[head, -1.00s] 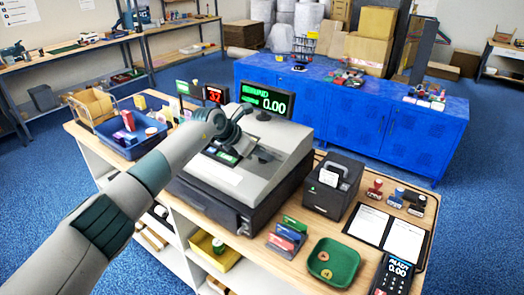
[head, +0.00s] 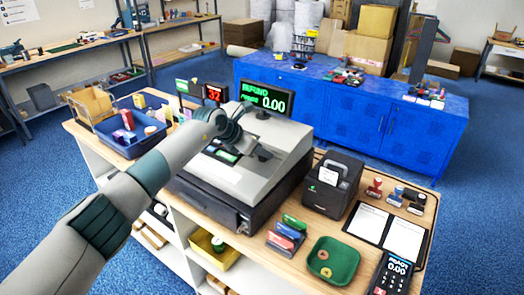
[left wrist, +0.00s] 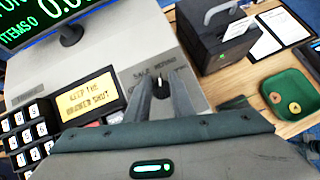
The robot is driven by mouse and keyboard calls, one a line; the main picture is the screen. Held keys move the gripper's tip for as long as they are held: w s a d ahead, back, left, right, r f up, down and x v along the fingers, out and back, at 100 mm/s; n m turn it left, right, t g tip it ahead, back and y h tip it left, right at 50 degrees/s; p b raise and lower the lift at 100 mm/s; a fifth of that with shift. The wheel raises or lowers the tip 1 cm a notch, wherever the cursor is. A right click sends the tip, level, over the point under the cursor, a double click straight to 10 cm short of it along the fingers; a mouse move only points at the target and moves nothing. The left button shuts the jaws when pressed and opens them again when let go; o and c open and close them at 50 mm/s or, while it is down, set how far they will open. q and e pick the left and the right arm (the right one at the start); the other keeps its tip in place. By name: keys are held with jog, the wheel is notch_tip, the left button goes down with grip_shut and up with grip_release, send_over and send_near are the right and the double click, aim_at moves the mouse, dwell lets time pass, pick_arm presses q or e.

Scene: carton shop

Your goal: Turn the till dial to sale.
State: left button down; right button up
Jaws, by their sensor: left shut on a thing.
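The grey till (head: 275,160) stands on the wooden counter. Its green display (head: 267,99) reads REFUND and 0.00 in the head view. My left arm reaches over the till from the left. In the left wrist view my left gripper (left wrist: 162,86) is shut on the small till dial (left wrist: 162,90) on the sloped grey top. The fingers hide most of the dial. Lettering that looks like SALE and REFUND sits just above it; I cannot make out where the dial points. My right gripper is not in view.
A yellow sign plate (left wrist: 90,97) and dark keys (left wrist: 25,135) lie left of the dial. A black printer (head: 332,185), green tray (head: 333,262), card terminal (head: 391,274) and stamps (head: 395,196) stand right of the till. A blue bin (head: 130,132) is at left.

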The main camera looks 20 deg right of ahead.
pick_arm(q)
jog(key=shift+f+n+t+b, duration=0.2)
jog(key=shift+n+t+b, duration=0.15)
jog(key=shift+n, duration=0.45)
jog(key=shift+f+n+t+y+b, duration=0.15)
jog(key=shift+n+t+y+b, duration=0.3)
jog(key=shift+n, duration=0.25)
jog(key=n+b, duration=0.2)
jog(key=n+t+y+b, duration=0.1)
jog(key=n+b, duration=0.1)
jog(key=b, duration=0.1)
jog(key=shift+f+y+b, duration=0.1)
jog(key=shift+y+b, duration=0.15)
jog(key=shift+b, duration=0.1)
jog(key=shift+n+t+b, duration=0.3)
jog(key=shift+b, duration=0.1)
jog(key=shift+a, duration=0.1)
jog(key=shift+s, duration=0.1)
jog(key=c, duration=1.9)
grip_release()
jog(key=shift+o, duration=0.2)
jog(key=shift+r, duration=0.3)
